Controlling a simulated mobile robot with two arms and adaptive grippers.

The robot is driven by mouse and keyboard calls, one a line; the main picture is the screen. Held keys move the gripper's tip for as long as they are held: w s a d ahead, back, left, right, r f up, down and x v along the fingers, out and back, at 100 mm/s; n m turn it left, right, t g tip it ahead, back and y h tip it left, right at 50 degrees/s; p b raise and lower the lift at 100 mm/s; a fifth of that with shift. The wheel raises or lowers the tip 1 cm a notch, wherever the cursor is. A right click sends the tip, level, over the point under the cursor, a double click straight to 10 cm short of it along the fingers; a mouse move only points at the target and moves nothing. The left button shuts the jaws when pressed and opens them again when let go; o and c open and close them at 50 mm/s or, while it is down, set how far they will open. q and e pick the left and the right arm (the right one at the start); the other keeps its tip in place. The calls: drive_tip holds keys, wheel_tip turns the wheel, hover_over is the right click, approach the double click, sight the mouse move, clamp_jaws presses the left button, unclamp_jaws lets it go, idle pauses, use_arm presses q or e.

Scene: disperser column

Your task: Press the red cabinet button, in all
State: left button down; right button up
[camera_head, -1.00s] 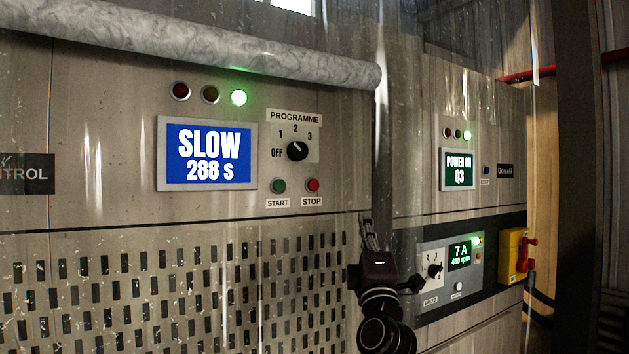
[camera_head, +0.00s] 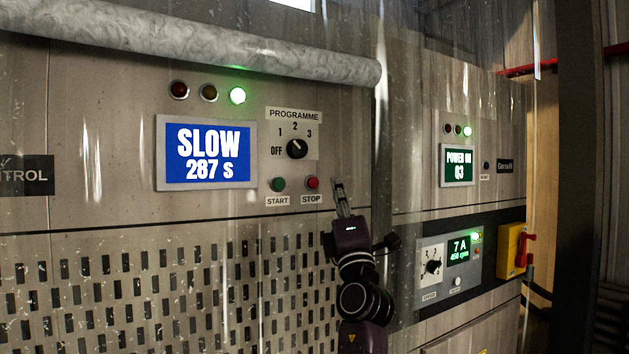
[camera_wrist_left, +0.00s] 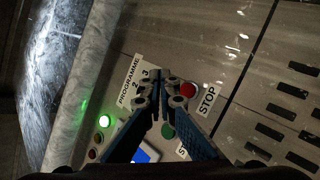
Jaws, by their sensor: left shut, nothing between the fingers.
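The red button (camera_head: 312,183) sits on the cabinet (camera_head: 120,215) above the STOP label, right of the green START button (camera_head: 278,184). My left gripper (camera_head: 341,190) is shut and empty, with its tips a little right of the red button in the head view. In the left wrist view the red button (camera_wrist_left: 188,89) shows just right of the shut fingertips (camera_wrist_left: 167,90). The green button (camera_wrist_left: 168,131) is partly beside the lower finger. I cannot tell the gap between fingertips and panel. My right gripper is not in view.
A blue screen (camera_head: 206,153) reads SLOW 287 s, with a lit green lamp (camera_head: 237,96) above. The programme knob (camera_head: 297,149) is just above the buttons. A grey roll (camera_head: 200,45) juts out along the top. A second panel (camera_head: 458,166) stands at right.

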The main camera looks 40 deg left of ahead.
sight(313, 183)
use_arm(q)
drive_tip(key=a+b, duration=0.1)
drive_tip(key=a, duration=0.1)
drive_tip(key=w+a, duration=0.1)
drive_tip(key=w+a+b, duration=0.1)
drive_tip(key=a, duration=0.1)
drive_tip(key=shift+w+a+b, duration=0.2)
drive_tip(key=shift+a+b, duration=0.1)
idle(0.4)
idle(0.8)
drive_tip(key=shift+a+f+b, duration=0.15)
drive_tip(key=shift+a+b, duration=0.1)
drive_tip(key=shift+b, duration=0.6)
drive_tip(key=shift+w+a, duration=0.1)
